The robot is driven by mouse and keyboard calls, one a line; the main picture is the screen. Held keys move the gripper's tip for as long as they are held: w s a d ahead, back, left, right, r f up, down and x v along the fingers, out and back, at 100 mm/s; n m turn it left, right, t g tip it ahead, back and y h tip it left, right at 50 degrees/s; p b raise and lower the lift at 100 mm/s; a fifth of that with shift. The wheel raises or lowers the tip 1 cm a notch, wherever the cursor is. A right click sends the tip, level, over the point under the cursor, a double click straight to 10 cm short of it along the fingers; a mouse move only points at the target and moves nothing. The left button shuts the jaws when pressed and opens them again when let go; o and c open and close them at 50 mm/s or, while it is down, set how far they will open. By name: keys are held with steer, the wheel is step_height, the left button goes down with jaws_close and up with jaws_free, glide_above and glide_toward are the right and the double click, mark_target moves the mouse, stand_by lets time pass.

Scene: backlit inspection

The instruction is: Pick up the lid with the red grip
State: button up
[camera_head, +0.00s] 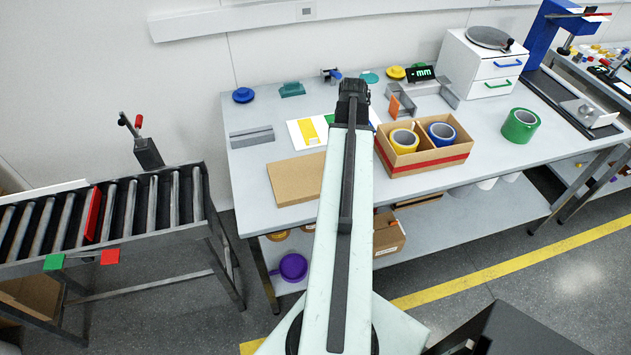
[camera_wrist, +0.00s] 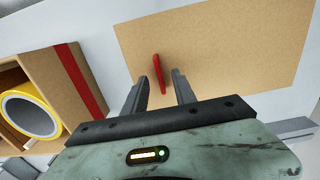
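The lid is a flat brown board (camera_head: 296,179) on the grey table, left of my arm, which covers its right part in the head view. In the wrist view the lid (camera_wrist: 240,50) fills the upper middle and right. Its narrow red grip (camera_wrist: 159,68) stands up from the board there; the head view does not show it. My gripper (camera_wrist: 160,79) is open, its two dark fingers apart with the red grip between their tips in the picture. Nothing is held. I cannot tell how far the fingertips are above the lid. My arm hides the fingers in the head view.
A cardboard box (camera_head: 425,160) with a red stripe holds yellow and blue tape rolls, right of my arm; it shows at left in the wrist view (camera_wrist: 85,100). Green tape (camera_head: 521,125) stands further right. A grey channel piece (camera_head: 251,136) lies left, beyond the lid.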

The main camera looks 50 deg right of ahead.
steer(key=shift+f, duration=0.85)
steer(key=shift+r, duration=0.2)
jaws_close()
